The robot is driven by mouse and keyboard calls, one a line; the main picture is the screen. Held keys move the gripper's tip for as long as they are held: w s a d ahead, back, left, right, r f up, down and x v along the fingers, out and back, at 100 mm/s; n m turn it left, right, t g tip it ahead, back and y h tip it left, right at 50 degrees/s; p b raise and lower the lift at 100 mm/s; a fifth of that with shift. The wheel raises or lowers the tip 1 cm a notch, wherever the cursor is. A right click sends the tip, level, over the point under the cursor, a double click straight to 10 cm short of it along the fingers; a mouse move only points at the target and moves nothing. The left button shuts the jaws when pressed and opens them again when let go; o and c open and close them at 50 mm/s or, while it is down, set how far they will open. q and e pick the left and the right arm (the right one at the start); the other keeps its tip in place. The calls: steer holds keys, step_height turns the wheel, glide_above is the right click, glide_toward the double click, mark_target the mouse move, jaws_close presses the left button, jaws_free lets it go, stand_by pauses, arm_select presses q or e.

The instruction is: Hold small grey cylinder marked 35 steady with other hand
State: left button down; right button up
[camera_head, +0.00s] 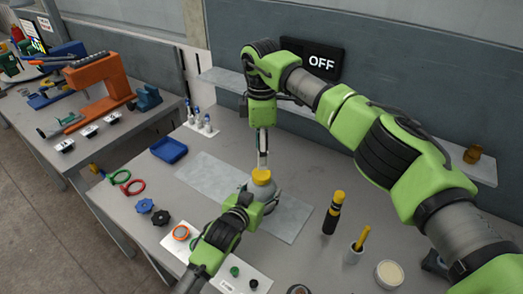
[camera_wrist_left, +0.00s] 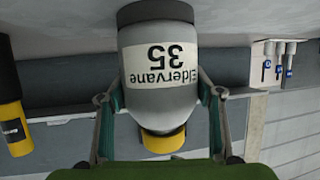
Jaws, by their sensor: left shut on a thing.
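The small grey cylinder (camera_head: 263,191) has a yellow top (camera_head: 262,175) and stands upright over the grey mat. In the left wrist view the cylinder (camera_wrist_left: 160,95) appears upside down, with a white label reading "Eldervane 35". My left gripper (camera_head: 258,203) is shut around the cylinder's body, one finger on each side in the left wrist view. My right gripper (camera_head: 262,156) points straight down from above, its fingertips at or just over the yellow top. Whether they touch it, and how far apart they are, is unclear.
A pale grey mat (camera_head: 208,175) lies under the cylinder. A black and yellow tool (camera_head: 333,213) and a cup with a yellow handle (camera_head: 358,245) stand to the right. A blue tray (camera_head: 169,150), rings and knobs lie left. An "OFF" sign (camera_head: 318,62) hangs behind.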

mark_target(262, 173)
steer(key=m, duration=0.3)
steer(key=shift+f, duration=4.05)
